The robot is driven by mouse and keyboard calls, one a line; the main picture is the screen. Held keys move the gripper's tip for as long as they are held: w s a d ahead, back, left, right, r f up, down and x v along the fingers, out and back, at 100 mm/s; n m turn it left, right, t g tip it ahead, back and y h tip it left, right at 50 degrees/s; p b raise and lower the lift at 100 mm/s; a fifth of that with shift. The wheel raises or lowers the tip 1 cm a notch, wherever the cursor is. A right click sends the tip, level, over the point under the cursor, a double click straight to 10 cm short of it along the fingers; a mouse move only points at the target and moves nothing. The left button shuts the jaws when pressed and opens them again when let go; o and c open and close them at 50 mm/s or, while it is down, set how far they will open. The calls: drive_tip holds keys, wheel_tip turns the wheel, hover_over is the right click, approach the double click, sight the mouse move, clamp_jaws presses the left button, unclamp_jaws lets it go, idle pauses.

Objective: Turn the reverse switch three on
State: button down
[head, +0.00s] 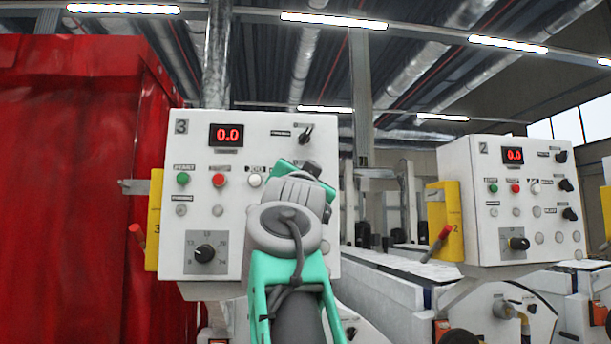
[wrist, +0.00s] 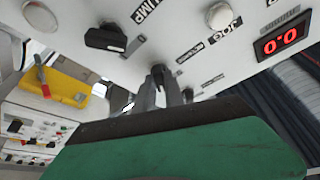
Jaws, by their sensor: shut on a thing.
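Control panel 3 (head: 200,160) is a white box with a red 0.0 display (head: 227,135). A small black switch (head: 306,134), with a label to its left, is at its top right. In the head view, my green and grey hand covers the panel's lower right, and I cannot make out the fingertips there.
A black PUMP switch (wrist: 105,38) and a white JOG button (wrist: 219,15) are close by in the wrist view. Panel 2 (head: 490,185) stands to the right. A red curtain (head: 70,180) is at the left. A yellow holder (head: 154,220) hangs on panel 3's left side.

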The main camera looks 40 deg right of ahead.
drive_tip(key=shift+r, duration=0.1)
idle(0.4)
drive_tip(key=c, duration=1.4)
unclamp_jaws()
drive_tip(key=shift+c, duration=0.2)
drive_tip(key=b+v, duration=0.3)
drive_tip(key=v, duration=0.5)
drive_tip(key=shift+w, duration=0.1)
